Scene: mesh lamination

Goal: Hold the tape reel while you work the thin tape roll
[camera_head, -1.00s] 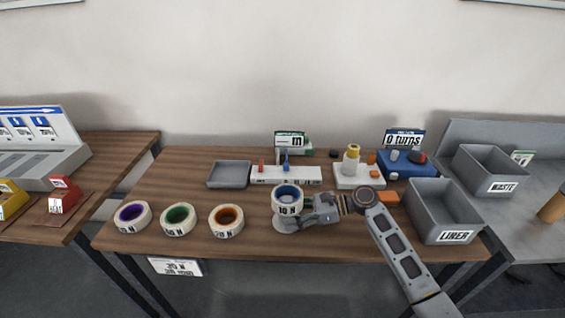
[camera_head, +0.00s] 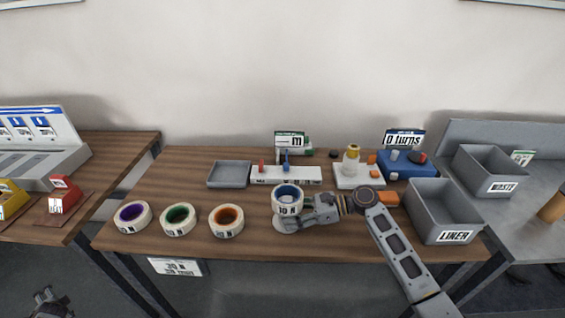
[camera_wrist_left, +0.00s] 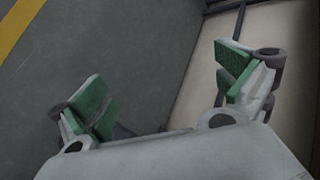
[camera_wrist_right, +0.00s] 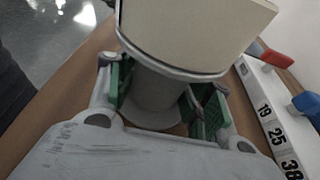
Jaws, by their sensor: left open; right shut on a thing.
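A white tape roll with a blue core (camera_head: 287,199), labelled "10 N", sits on a small round stand at the table's middle front. My right gripper (camera_head: 308,212) comes in from the right and is shut on the grey post under this roll; the post (camera_wrist_right: 155,92) shows between the green pads in the right wrist view. Three more tape rolls lie to the left: purple (camera_head: 132,216), green (camera_head: 178,218) and orange (camera_head: 227,220). My left gripper (camera_head: 50,303) is at the bottom left, below the table, open and empty; its spread pads show in the left wrist view (camera_wrist_left: 165,95).
A grey tray (camera_head: 229,187), a white numbered block (camera_head: 300,181), a bottle stand (camera_head: 357,183) and a blue device (camera_head: 404,176) under a "0 turns" sign stand behind. Grey LINER (camera_head: 441,237) and WASTE (camera_head: 503,187) bins are at right.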

